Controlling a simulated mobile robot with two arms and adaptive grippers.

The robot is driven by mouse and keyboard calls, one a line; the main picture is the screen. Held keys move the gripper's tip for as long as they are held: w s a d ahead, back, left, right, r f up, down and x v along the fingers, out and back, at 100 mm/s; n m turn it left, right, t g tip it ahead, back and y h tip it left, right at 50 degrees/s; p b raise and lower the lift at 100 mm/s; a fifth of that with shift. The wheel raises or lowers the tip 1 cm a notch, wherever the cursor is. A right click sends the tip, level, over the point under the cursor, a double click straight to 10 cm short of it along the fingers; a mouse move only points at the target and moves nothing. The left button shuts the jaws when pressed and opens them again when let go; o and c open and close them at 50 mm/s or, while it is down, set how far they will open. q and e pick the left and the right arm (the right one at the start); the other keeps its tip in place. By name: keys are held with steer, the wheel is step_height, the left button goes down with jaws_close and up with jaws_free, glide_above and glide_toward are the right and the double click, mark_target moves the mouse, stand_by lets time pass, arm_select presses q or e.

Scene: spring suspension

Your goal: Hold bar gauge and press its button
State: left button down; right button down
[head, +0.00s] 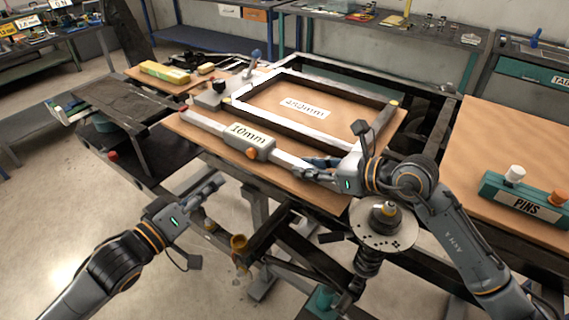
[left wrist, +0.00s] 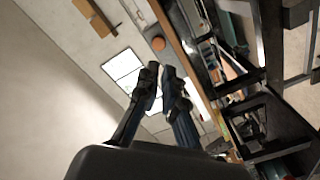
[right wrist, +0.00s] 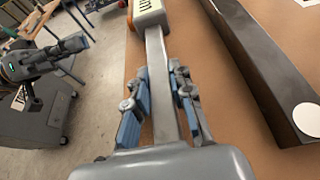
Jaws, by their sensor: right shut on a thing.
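The bar gauge (head: 285,159) is a long grey bar with a thicker body, a "10mm" label and an orange button (head: 251,154). It lies across the front of the brown board. My right gripper (head: 318,171) is shut on the gauge's right bar; the right wrist view shows the bar (right wrist: 161,80) between its fingers. My left gripper (head: 212,188) is empty, its fingers together, apart from the gauge and lower left of its body in the head view. In the left wrist view, an orange disc (left wrist: 157,43), seemingly the button, shows beyond the fingertips.
A spring unit with a round plate (head: 384,228) stands below my right arm. A "PINS" holder (head: 525,200) is at right.

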mark_target(250, 155)
arm_select(q)
steer(key=s+n, duration=0.1)
steer(key=n, duration=0.8)
steer(key=s+a+n, duration=0.1)
steer(key=s+n, duration=0.1)
steer(key=n, duration=0.7)
steer(key=s+a+n, duration=0.1)
steer(key=n, duration=0.8)
steer(key=shift+s+a+f+n, duration=0.2)
steer(key=shift+a+f+n, duration=0.05)
steer(key=shift+f+n, duration=0.15)
steer(key=shift+t, duration=0.3)
steer(key=x, duration=1.4)
steer(key=shift+d, duration=0.1)
